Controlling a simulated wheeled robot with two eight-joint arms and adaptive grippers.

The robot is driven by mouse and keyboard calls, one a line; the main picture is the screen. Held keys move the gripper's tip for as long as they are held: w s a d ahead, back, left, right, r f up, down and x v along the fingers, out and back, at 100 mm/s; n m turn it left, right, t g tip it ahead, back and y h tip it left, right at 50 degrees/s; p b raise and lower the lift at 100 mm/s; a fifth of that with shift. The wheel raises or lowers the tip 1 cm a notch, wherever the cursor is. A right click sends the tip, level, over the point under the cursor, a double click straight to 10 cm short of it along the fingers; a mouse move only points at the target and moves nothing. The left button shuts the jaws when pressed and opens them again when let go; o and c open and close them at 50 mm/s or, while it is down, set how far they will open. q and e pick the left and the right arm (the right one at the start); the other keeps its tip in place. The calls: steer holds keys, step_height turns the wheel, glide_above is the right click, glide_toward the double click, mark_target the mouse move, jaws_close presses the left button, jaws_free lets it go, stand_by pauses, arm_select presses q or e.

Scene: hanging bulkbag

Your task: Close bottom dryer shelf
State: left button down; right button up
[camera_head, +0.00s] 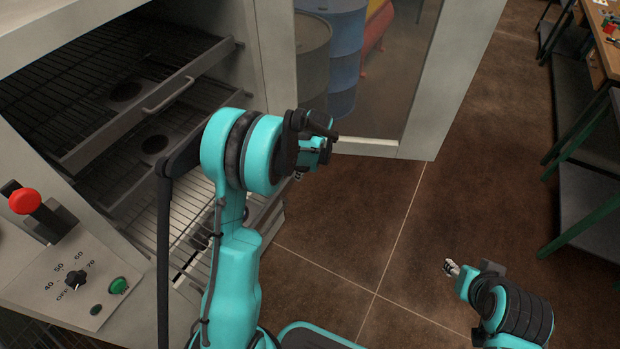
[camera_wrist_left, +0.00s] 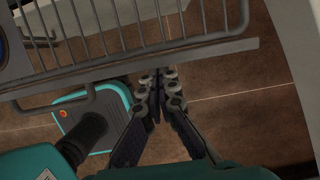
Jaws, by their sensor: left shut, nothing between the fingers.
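The dryer's bottom shelf (camera_head: 188,222) is a wire rack at the lower left in the head view, partly hidden behind my left arm. In the left wrist view its front rail (camera_wrist_left: 205,48) runs across the upper part, with a bar handle (camera_wrist_left: 48,104) at left. My left gripper (camera_head: 298,175) is mostly hidden behind its wrist in the head view. In the left wrist view its fingertips (camera_wrist_left: 159,77) are together and empty, close to the rail and right of the handle; contact is unclear. My right gripper (camera_head: 451,267) is low at right, away from the dryer, too small to judge.
An upper shelf (camera_head: 130,102) with a handle juts out above. The dryer's windowed door (camera_head: 435,85) stands open to the right. A control panel (camera_head: 75,275) with a red button is at lower left. A workbench (camera_head: 600,50) stands far right. The brown floor between is clear.

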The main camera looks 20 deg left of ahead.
arm_select(q)
steer(key=a, duration=1)
steer(key=w+a, duration=0.1)
steer(key=a, duration=0.4)
steer(key=shift+w+a, duration=0.1)
